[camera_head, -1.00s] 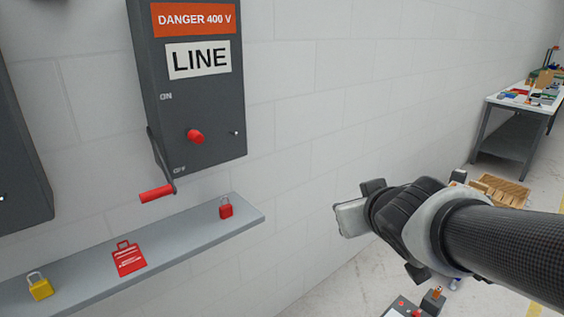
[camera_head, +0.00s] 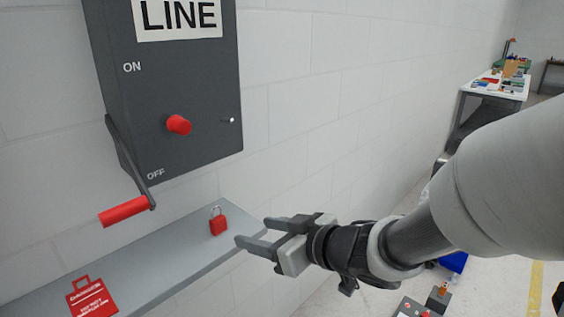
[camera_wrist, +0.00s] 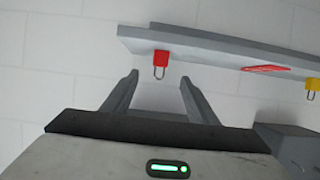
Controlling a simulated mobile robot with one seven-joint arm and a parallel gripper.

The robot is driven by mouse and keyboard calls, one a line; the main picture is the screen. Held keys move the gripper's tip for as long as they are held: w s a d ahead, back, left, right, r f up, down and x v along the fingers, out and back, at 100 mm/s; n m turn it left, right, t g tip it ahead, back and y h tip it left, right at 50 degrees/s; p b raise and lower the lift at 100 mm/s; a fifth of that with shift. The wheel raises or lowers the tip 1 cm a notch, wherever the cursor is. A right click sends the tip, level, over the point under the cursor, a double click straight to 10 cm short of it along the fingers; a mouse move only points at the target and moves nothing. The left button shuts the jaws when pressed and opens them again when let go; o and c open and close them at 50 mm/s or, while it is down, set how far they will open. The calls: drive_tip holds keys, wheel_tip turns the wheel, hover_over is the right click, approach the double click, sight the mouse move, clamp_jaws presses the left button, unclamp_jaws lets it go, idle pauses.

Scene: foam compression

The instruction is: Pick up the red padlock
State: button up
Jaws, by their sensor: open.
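The red padlock (camera_head: 218,224) stands on the grey shelf (camera_head: 180,257) near its right end, shackle up, in the head view. In the wrist view the padlock (camera_wrist: 161,59) shows upside down, just beyond the fingertips and between their lines. My gripper (camera_head: 252,232) is open and empty, to the right of the padlock at the shelf's right end, with its fingers pointing left toward it. In the wrist view both fingers (camera_wrist: 158,82) are spread apart. The padlock is fully visible and apart from the fingers.
A red tag (camera_head: 92,298) lies on the shelf to the left, and a yellow padlock (camera_wrist: 312,84) shows farther along. The dark LINE box (camera_head: 185,95) with its red-handled lever (camera_head: 125,211) hangs above the shelf. A wall stands behind.

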drive_tip(key=p, duration=0.1)
drive_tip(key=b, duration=0.4)
approach(221, 224)
drive_tip(key=x, duration=0.5)
drive_tip(key=shift+d+f, duration=0.1)
drive_tip(key=shift+f, duration=0.1)
drive_tip(key=b+x, duration=0.1)
drive_tip(key=x, duration=0.3)
drive_tip(key=shift+a+f+b, duration=0.1)
drive_tip(key=shift+a+b, duration=0.25)
drive_tip(key=shift+a, duration=0.05)
drive_tip(key=shift+w+a, duration=0.4)
drive_tip(key=shift+w, duration=0.05)
drive_tip(key=c, duration=1.2)
